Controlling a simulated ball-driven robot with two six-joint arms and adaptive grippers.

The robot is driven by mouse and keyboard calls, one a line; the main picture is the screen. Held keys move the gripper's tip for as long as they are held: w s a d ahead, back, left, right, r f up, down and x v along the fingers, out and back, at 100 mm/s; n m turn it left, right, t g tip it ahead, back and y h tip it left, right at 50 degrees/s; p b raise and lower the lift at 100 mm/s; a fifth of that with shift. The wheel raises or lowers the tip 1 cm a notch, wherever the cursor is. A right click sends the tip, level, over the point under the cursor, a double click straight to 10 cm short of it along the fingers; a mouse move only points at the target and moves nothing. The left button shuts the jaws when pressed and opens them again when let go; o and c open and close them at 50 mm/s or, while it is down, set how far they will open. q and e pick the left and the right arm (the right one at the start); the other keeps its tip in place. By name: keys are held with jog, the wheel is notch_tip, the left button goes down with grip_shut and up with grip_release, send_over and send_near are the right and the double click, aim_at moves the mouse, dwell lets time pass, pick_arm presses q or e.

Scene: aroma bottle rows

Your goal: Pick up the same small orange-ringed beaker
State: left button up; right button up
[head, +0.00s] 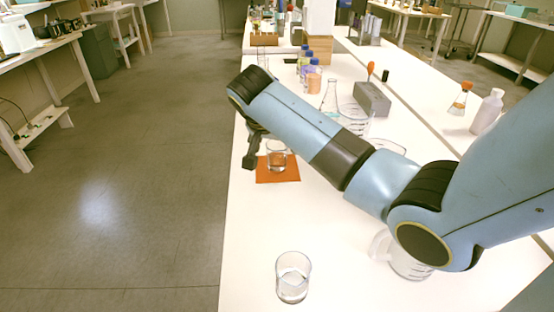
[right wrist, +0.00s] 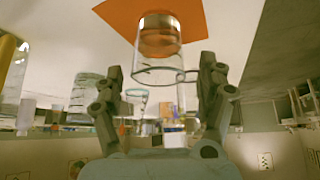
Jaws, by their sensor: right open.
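A small clear glass beaker (head: 277,157) stands upright on an orange square mat (head: 291,175) on the white bench. In the right wrist view, which looks upside down, the same beaker (right wrist: 158,68) has an orange band near its base; I cannot tell whether that is a ring or the mat (right wrist: 197,14) showing through. My right gripper (head: 252,156) is at the beaker's left in the head view, partly hidden by my arm. In the wrist view the right gripper (right wrist: 164,76) is open, its fingers apart on either side of the beaker's rim end. My left gripper is not in view.
Another clear beaker (head: 293,278) stands at the bench's front. A grey block (head: 373,99), a flask (head: 329,98) and larger glassware (head: 353,116) stand beyond my arm. Coloured bottles (head: 313,78) line the back. The bench's left edge is close to the mat.

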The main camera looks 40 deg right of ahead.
jog(key=shift+x, duration=1.1)
jog(key=shift+r, duration=0.1)
jog(key=shift+c, duration=1.5)
jog(key=c, duration=1.1)
jog(key=shift+r, duration=0.15)
